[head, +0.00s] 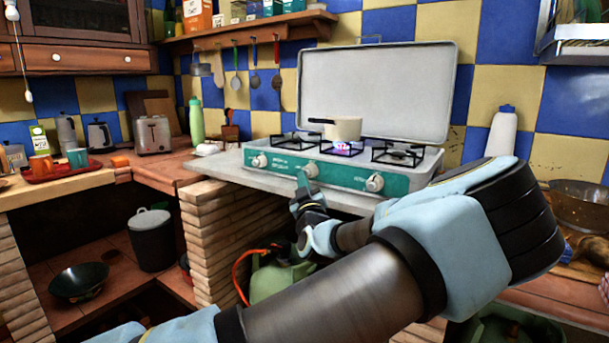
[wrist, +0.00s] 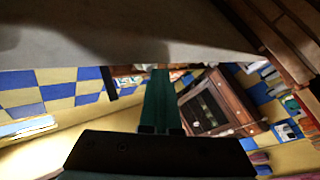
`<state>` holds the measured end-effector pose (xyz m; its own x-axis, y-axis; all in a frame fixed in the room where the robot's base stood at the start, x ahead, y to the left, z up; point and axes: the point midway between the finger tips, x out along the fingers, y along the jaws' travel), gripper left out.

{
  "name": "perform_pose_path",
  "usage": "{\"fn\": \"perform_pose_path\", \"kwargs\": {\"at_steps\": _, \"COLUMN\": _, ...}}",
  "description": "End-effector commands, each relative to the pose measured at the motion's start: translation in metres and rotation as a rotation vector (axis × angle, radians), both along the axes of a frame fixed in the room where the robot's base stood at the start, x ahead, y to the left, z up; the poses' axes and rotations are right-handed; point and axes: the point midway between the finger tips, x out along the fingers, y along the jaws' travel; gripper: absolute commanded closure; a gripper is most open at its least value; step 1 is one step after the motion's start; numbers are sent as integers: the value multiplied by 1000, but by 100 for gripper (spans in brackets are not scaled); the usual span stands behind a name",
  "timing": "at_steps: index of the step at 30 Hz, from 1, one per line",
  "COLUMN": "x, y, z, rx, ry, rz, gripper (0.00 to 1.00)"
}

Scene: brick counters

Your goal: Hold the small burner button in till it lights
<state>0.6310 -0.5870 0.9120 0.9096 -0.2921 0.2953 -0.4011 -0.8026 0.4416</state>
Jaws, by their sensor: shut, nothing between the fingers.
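A camping stove (head: 330,177) with a green front panel and a raised grey lid stands on the counter. Its front has a left knob (head: 259,161), a middle knob (head: 310,170) and a right knob (head: 375,182). A purple-blue flame (head: 342,146) burns under a cream pot (head: 343,129) on the middle burner. The left burner (head: 295,141) and right burner (head: 398,153) show no flame. My gripper (head: 303,180) is shut and empty, its tips at the middle knob; I cannot tell whether they touch. The shut fingers also show in the wrist view (wrist: 158,97).
A green gas bottle (head: 283,279) with an orange hose (head: 240,272) stands below the counter, close under my gripper. A brick pillar (head: 208,240) is to its left. A toaster (head: 152,135) and a green bottle (head: 196,120) stand left of the stove, a white bottle (head: 502,133) right.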

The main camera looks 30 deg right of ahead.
Motion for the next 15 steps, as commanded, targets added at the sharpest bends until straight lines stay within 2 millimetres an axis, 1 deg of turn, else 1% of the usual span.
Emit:
{"fn": "perform_pose_path", "kwargs": {"at_steps": 7, "x": -1, "y": 1, "z": 0, "rx": 0, "ry": -1, "rz": -1, "gripper": 100}}
{"fn": "perform_pose_path", "kwargs": {"at_steps": 15, "x": -7, "y": 12, "z": 0, "rx": -1, "ry": 1, "rz": -1, "gripper": 100}}
